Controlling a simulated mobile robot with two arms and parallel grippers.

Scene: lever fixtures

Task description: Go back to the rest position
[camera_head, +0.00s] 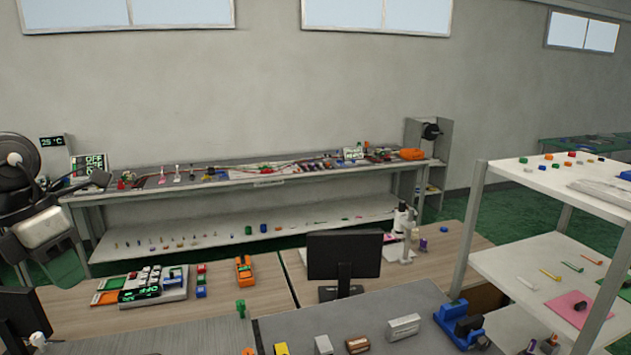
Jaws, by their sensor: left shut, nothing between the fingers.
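My left gripper (98,179) is at the left, at the end of my dark arm. It is shut and empty, and shows in front of the left end of the long back bench (290,176). Its fingers are small and dark, so fine detail is hard to see. Lever fixtures (177,174) stand in a row on that bench, and the gripper appears apart from them. A panel with green lit text (90,162) stands just behind the gripper. My right gripper is not in view.
Wooden desks in front carry a device with green displays (150,285), an orange toy-like object (244,271) and a black monitor (343,258). A white shelf (560,175) with small parts stands at right. A grey table (385,308) fills the front. Green floor shows between.

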